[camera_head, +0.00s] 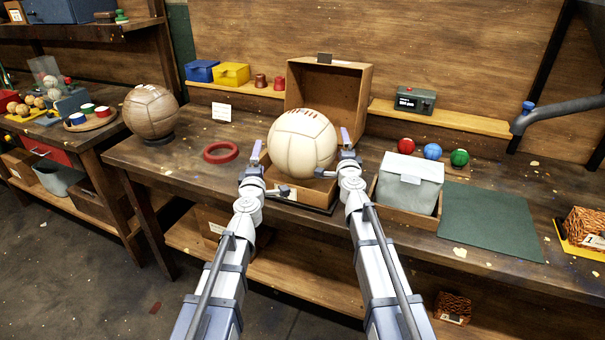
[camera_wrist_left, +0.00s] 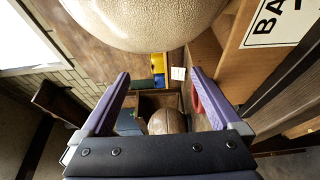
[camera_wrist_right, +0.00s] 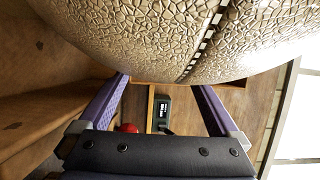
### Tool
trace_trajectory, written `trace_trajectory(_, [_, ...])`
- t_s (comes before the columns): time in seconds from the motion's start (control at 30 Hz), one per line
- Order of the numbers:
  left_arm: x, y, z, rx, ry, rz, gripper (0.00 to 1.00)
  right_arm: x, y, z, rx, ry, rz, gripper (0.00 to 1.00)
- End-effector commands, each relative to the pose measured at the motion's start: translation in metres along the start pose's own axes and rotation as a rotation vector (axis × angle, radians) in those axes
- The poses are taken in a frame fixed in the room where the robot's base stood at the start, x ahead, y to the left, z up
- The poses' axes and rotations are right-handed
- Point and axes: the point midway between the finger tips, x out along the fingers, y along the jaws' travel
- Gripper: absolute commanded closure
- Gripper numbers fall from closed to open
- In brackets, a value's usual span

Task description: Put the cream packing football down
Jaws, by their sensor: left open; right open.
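The cream football (camera_head: 300,143), a pale leather ball with brown lacing on top, sits at the open wooden box (camera_head: 340,94) on the workbench. Its underside is hidden by the box's low front part, so I cannot tell what it rests on. My left gripper (camera_head: 265,170) is open at the ball's lower left side. My right gripper (camera_head: 337,157) is open at its lower right side. The ball fills the top of the left wrist view (camera_wrist_left: 150,22) and the right wrist view (camera_wrist_right: 170,40), beyond the empty fingers. I cannot tell whether either gripper touches it.
A brown ball (camera_head: 151,111) on a dark stand and a red ring (camera_head: 221,152) lie left of the box. Right of it are a grey bag (camera_head: 410,183) in a tray, several small coloured balls, and a green mat (camera_head: 490,222). Bare bench shows between ring and mat edges.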

Motion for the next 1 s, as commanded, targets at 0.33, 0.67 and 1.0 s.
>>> trace_trajectory(0.33, [0.001,0.000,0.000,0.000,0.000,0.000,0.00,-0.037,0.000,0.000,0.000,0.000,0.000,0.00])
trace_trajectory(0.67, [0.001,0.000,0.000,0.000,0.000,0.000,0.00,-0.078,0.000,0.000,0.000,0.000,0.000,0.00])
trace_trajectory(1.0, [0.001,0.000,0.000,0.000,0.000,0.000,0.00,-0.079,0.000,0.000,0.000,0.000,0.000,0.00])
